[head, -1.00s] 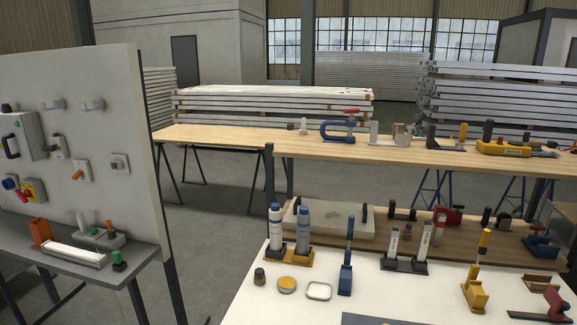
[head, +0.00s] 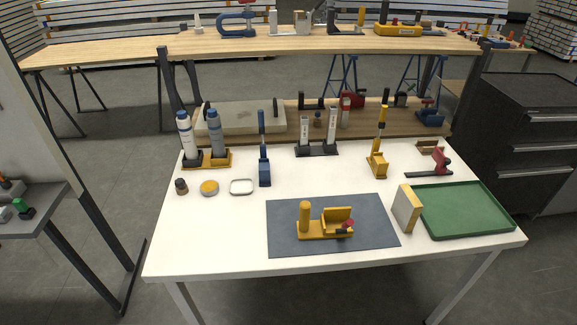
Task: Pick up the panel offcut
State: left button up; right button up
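A small upright slab with a yellowish face and a pale edge, which looks like the panel offcut (head: 406,208), stands on the white table at the left edge of the green tray (head: 470,232). From this view I cannot tell whether it touches the tray. Neither of my grippers shows in the head view.
A dark mat (head: 285,237) with a yellow fixture (head: 322,226) lies left of the slab. The white table's (head: 215,245) front left is clear.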

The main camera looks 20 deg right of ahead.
aim_at(406, 208)
jog(key=z, duration=1.45)
jog(key=l, duration=0.1)
